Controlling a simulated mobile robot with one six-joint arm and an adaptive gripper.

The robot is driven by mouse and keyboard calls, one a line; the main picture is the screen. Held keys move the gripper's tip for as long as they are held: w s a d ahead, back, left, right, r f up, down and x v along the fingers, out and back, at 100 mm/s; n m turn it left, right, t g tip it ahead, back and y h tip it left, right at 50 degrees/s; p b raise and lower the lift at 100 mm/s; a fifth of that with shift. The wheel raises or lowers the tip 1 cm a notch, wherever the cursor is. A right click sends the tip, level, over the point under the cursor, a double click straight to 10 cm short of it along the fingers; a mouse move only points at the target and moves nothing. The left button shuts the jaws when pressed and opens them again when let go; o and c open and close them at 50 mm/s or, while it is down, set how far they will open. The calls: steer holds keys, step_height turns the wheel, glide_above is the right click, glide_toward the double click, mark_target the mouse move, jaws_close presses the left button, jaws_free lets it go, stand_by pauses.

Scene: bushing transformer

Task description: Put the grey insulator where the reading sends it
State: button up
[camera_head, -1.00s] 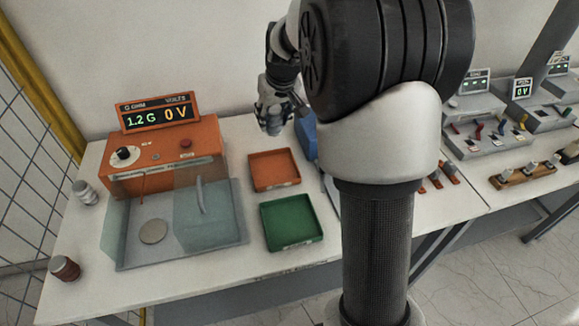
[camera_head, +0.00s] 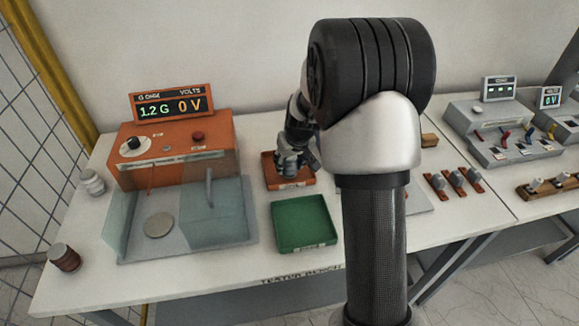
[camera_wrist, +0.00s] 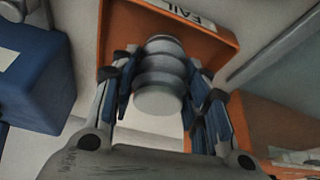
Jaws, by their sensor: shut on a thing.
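My gripper (camera_head: 290,165) is shut on the grey ribbed insulator (camera_wrist: 160,75), which shows between the fingers in the wrist view. My gripper is over the orange tray (camera_head: 299,184) in the head view. The tray's wall carries a FAIL label (camera_wrist: 188,14) in the wrist view. I cannot tell whether the insulator touches the tray floor. The green tray (camera_head: 304,222) in front is empty. The orange tester (camera_head: 175,155) has a display (camera_head: 172,104) reading 1.2 G and 0 V.
A clear-walled test bay (camera_head: 215,212) with a round plate (camera_head: 158,225) stands left of the trays. A pale ribbed insulator (camera_head: 92,182) and a brown one (camera_head: 64,257) stand at the left. A blue block (camera_wrist: 35,75) is close by in the wrist view.

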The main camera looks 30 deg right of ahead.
steer(key=shift+f, duration=0.45)
steer(key=shift+f, duration=0.2)
steer(key=o, duration=1.3)
